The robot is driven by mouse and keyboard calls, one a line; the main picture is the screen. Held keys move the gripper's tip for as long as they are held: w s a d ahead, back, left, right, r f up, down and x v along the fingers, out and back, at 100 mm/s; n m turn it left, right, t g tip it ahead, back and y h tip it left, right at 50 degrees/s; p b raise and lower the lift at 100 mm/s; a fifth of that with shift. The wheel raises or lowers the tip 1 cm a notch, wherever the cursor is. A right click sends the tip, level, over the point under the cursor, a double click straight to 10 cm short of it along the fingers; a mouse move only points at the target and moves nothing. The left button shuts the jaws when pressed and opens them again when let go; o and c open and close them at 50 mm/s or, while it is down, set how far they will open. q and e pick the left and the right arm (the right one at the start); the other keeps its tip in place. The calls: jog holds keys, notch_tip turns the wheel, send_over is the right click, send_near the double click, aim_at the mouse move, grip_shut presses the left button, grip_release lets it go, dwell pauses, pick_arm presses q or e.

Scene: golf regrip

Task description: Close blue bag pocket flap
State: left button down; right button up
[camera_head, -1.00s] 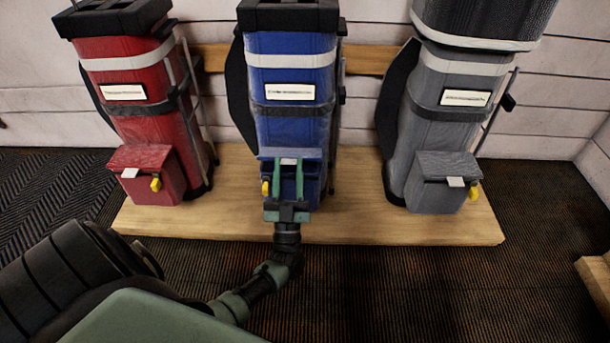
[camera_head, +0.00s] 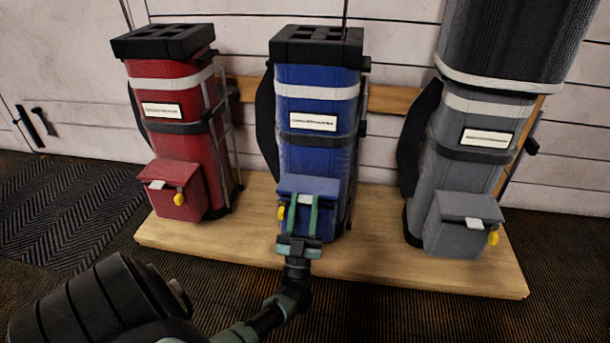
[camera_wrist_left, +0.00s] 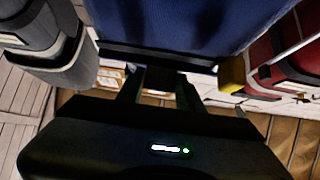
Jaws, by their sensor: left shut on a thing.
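The blue bag (camera_head: 318,152) stands upright in the middle of the wooden platform, with a pocket low on its front. The pocket flap (camera_head: 325,186) slopes outward over the top of the pocket, with a white tab (camera_head: 306,199) at its front edge. I cannot tell if its edge touches the pocket front. My left gripper (camera_head: 303,203) is at this front edge, its green fingers on either side of the tab, shut on the flap. In the left wrist view, the fingers (camera_wrist_left: 158,84) reach a dark edge beneath a blue surface (camera_wrist_left: 185,22). My right gripper is out of view.
A red bag (camera_head: 182,145) stands to the left and a grey bag (camera_head: 470,180) to the right, both with pockets covered by their flaps. The wooden platform (camera_head: 395,255) is bare between the bags. A white panelled wall (camera_head: 75,110) is behind.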

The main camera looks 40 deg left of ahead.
pick_arm(q)
jog(key=shift+w+a+f, duration=0.15)
jog(key=shift+a+f, duration=0.05)
jog(key=shift+f, duration=0.4)
jog(key=c, duration=0.9)
grip_release()
jog(key=shift+w+a, duration=0.1)
jog(key=shift+r, duration=0.2)
